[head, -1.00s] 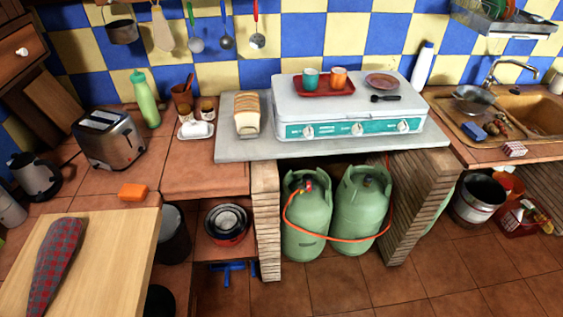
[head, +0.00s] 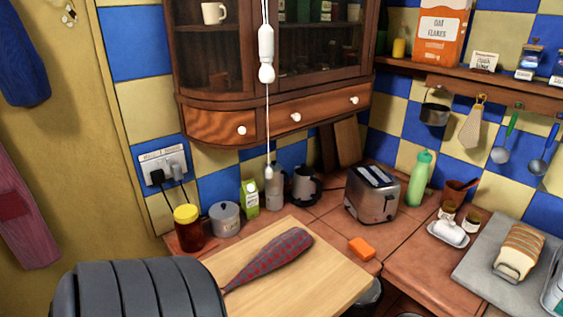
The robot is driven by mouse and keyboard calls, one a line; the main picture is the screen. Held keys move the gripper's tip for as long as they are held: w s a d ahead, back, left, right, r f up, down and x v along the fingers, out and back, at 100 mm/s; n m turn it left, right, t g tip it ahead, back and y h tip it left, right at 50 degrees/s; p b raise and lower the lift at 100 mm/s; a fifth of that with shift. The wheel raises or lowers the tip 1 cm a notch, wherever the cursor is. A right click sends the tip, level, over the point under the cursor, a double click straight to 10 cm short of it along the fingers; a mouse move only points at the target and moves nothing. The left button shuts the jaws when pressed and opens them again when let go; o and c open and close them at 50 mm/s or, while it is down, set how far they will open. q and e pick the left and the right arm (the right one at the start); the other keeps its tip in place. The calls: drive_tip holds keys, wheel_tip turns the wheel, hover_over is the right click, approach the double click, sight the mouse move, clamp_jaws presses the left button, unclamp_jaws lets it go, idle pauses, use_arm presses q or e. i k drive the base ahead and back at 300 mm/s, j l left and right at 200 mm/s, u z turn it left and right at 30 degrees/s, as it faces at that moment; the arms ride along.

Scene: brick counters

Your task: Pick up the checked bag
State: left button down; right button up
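The checked bag (head: 268,259), long and tapered with a red and dark grey check, lies on a light wooden top (head: 310,285). It runs from lower left to upper right, its wide rounded end at the upper right. Its narrow end reaches close to the dark grey ribbed part of my arm at the bottom left in the picture. Neither of my grippers shows in the head view. I cannot tell whether the arm touches the bag.
Behind the wooden top stand a yellow-lidded jar (head: 187,229), a grey pot (head: 225,218), a green carton (head: 250,198) and a toaster (head: 372,194). An orange sponge (head: 362,248) lies to the right. A white pull cord (head: 267,110) hangs above.

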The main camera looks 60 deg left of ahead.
sight(284, 247)
drive_tip(key=j+u, duration=0.1)
drive_tip(key=u, duration=0.3)
drive_tip(key=i+u, duration=0.1)
drive_tip(key=u, duration=0.25)
drive_tip(key=j+u, duration=0.1)
drive_tip(key=u, duration=0.3)
drive_tip(key=i+u, duration=0.15)
drive_tip(key=u, duration=0.25)
drive_tip(key=i+j+u, duration=0.1)
drive_tip(key=k+l+u, duration=0.2)
drive_tip(key=u, duration=0.15)
drive_tip(key=k+l+u, duration=0.2)
drive_tip(key=u, duration=0.15)
